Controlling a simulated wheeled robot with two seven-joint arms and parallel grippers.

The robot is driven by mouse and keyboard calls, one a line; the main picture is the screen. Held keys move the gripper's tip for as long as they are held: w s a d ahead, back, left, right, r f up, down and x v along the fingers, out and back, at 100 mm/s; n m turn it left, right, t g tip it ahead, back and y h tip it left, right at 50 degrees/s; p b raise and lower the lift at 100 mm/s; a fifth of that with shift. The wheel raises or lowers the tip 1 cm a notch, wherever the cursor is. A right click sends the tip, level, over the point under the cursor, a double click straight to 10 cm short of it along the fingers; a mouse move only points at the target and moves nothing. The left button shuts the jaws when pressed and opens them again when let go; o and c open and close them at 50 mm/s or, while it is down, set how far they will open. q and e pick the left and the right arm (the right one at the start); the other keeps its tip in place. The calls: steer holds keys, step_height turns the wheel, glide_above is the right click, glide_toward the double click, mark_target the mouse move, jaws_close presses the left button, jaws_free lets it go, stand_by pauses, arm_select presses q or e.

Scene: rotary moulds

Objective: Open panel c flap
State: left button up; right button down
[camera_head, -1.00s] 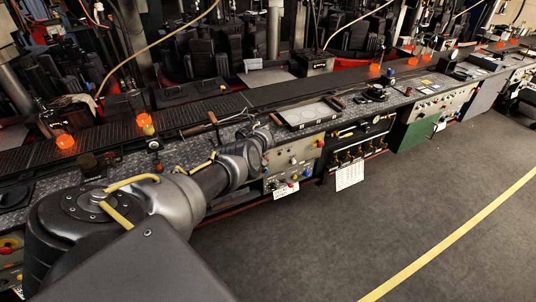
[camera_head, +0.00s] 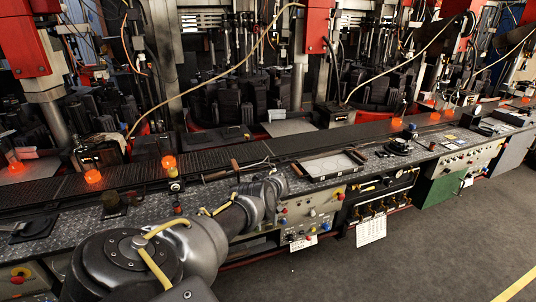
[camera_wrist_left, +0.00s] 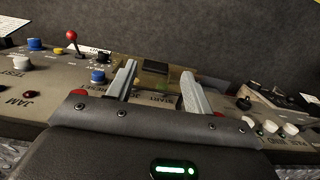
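A control panel (camera_head: 312,212) with coloured buttons is on the front of the long bench in the head view. My left arm's wrist (camera_head: 262,198) is at its left end; the fingers are hidden there. In the left wrist view my left gripper (camera_wrist_left: 158,84) is open, its two grey fingers apart over the panel. No label naming panel c is readable. My right gripper is out of view.
In the wrist view, a red-knobbed lever (camera_wrist_left: 72,38), a blue button (camera_wrist_left: 97,76) and white knobs (camera_wrist_left: 270,127) flank the gripper. In the head view, a framed tray (camera_head: 332,164) lies on the bench top and a white sheet (camera_head: 371,230) hangs right. The floor (camera_head: 420,255) in front is clear.

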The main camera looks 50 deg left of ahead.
arm_select(q)
steer(key=shift+w+d+r, duration=0.1)
steer(key=shift+w, duration=0.05)
steer(key=shift+r, duration=0.5)
step_height(320, 180, up, 10)
steer(key=a+p, duration=0.1)
steer(key=p, duration=0.2)
steer(key=shift+w+a+f, duration=0.15)
steer(key=shift+w+f, duration=0.05)
